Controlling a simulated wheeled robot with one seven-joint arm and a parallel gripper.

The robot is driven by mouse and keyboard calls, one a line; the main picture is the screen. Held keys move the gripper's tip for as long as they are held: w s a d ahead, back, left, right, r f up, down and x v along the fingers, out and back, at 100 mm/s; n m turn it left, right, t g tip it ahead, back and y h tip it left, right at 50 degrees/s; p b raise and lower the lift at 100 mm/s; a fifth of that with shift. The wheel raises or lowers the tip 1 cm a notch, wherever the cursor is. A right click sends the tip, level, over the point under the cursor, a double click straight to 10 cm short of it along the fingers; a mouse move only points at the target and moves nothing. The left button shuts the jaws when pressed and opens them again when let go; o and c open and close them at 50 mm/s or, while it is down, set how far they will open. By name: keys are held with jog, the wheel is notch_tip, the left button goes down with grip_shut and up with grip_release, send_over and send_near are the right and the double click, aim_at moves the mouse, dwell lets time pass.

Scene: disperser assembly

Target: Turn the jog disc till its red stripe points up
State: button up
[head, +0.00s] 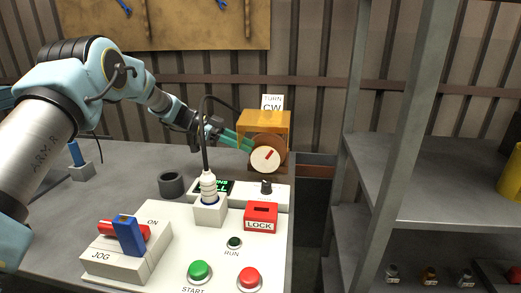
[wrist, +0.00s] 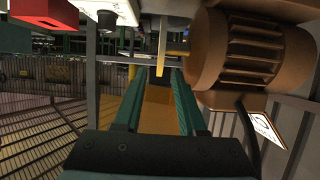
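My gripper (head: 248,144) has green fingers reaching to the left side of the disc in the head view. In the wrist view my gripper (wrist: 159,72) is open, its fingers apart with nothing held between them.
A "TURN CW" sign (head: 272,103) stands on the orange box. The panel holds a JOG switch (head: 128,236), a white plug with a cable (head: 208,187), a red LOCK block (head: 261,217) and push buttons. Grey shelves (head: 440,205) stand right.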

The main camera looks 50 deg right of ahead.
aim_at(260, 151)
jog(key=shift+p+x, duration=0.55)
jog(key=shift+x, duration=2.15)
jog(key=shift+c, duration=0.3)
grip_shut()
